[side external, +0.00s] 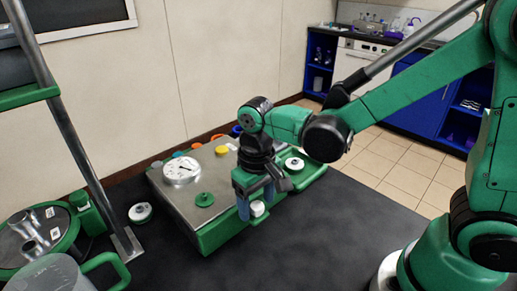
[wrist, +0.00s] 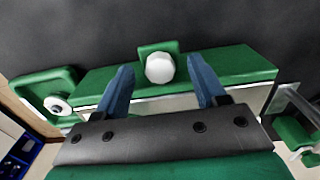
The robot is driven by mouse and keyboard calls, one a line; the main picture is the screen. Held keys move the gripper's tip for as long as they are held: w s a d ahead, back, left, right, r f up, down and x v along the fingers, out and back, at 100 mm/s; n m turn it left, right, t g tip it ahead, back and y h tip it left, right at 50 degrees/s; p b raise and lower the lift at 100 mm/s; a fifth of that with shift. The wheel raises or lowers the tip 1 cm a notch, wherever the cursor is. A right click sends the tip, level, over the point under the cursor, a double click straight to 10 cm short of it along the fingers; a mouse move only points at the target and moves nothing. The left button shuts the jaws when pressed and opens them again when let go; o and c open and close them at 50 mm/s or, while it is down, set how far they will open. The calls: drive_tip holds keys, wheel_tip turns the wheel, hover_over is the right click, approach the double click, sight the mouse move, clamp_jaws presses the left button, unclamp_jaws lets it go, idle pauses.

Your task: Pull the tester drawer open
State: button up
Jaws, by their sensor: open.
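The tester (side external: 216,205) is a low green box with a silver top on the dark bench. A white round knob (wrist: 159,67) sits on a small green plate (wrist: 157,46) at the tester's green front edge, which I take as the drawer's pull. My gripper (wrist: 160,72) is open, with one blue finger on each side of the knob. Gaps show between both fingers and the knob in the wrist view. The knob also shows by the fingers in the side view (side external: 258,208). The drawer's inside is not visible.
A green side tray (wrist: 27,88) holds a white round part (wrist: 57,105) beside the tester. A dial (side external: 182,171), green cap (side external: 204,200) and yellow cap (side external: 221,150) are on the silver top. A metal post (side external: 90,165) stands left. The dark bench in front (side external: 320,240) is clear.

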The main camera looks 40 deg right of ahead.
drive_tip(key=shift+c, duration=0.3)
clamp_jaws()
idle(1.1)
